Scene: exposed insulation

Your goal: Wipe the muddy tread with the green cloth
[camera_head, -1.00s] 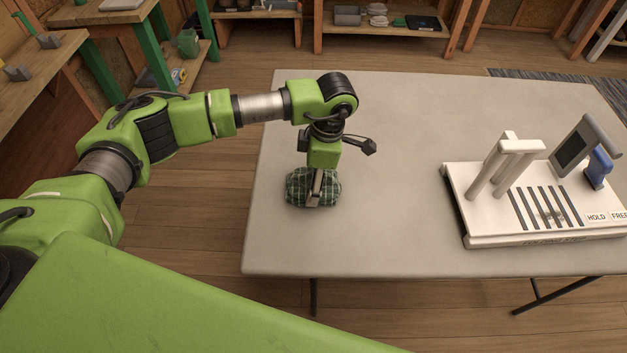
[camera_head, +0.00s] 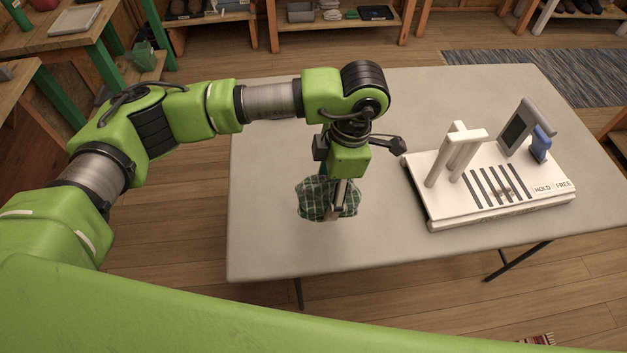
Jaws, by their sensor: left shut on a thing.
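The green checked cloth (camera_head: 314,198) is bunched up in my left gripper (camera_head: 337,212), which is shut on it. The gripper points down over the left part of the grey table. I cannot tell whether the cloth touches the tabletop. The tread looks to be the dark-slatted panel (camera_head: 492,187) on top of the white device (camera_head: 440,218), to the right of the gripper. A small brownish smear (camera_head: 503,192) shows on the slats. The cloth and the device are apart. My right gripper is not in view.
The device carries a white upright handle frame (camera_head: 459,150), a grey screen post (camera_head: 522,128), a blue part (camera_head: 541,144) and HOLD and FREE labels (camera_head: 552,187). The table (camera_head: 290,255) is clear around the gripper. Shelves (camera_head: 340,22) stand behind.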

